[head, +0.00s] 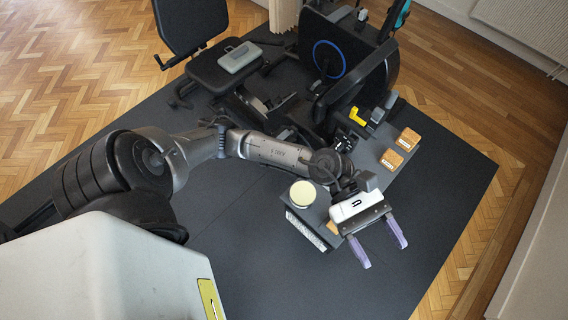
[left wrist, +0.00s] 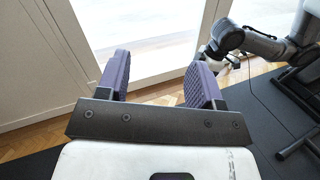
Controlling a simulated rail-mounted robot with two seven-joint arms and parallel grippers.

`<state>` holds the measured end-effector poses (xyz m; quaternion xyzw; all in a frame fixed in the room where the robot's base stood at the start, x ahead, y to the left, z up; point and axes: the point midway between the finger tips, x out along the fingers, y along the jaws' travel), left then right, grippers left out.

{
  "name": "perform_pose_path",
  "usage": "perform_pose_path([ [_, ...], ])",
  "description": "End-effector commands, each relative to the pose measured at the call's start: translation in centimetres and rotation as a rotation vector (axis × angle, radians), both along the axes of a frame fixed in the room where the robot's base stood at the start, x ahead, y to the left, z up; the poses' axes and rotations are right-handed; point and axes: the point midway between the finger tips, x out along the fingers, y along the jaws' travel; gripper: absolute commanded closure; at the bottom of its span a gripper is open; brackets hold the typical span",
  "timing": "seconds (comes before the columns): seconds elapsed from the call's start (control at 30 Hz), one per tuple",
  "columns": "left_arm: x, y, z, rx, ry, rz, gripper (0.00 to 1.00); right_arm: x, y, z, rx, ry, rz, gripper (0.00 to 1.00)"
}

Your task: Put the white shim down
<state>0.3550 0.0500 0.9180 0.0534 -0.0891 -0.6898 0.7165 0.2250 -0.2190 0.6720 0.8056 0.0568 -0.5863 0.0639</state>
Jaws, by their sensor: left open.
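I cannot make out a white shim for certain in either view. My left gripper (head: 379,241) is open in the head view, with its two purple fingers apart and nothing between them. It is out past the near end of the dark bench, over the dark mat. The left wrist view also shows the left gripper (left wrist: 160,82) open and empty, facing a wall and a bright window. At the upper right of that view is an arm, likely my right one; its end (left wrist: 213,56) is small and partly behind my left gripper's finger.
A round cream-topped tin (head: 303,193) stands on a dark box beside my left wrist. Orange-brown blocks (head: 407,139) lie on the bench farther back. A pale grey case (head: 240,57) lies on a black seat. The dark mat (head: 430,225) right of the gripper is clear.

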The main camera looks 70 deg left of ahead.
Motion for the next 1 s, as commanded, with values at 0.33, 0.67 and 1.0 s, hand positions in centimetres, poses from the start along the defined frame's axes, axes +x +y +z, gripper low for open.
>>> perform_pose_path([
  [0.33, 6.3, 7.9, 1.7, -1.026, 1.1, 0.473, 0.4, 0.0, 0.2, 0.0, 0.007, 0.0, -0.004, 0.39],
  [0.67, 1.8, 16.6, -14.8, -1.943, 2.065, 1.003, 0.4, 0.0, 0.2, 0.0, 0.005, 0.001, -0.004, 0.39],
  [1.0, -10.5, 16.9, -23.8, 1.585, -1.558, -0.998, 0.4, 0.0, -0.1, 0.0, -0.003, 0.001, 0.001, 0.39],
])
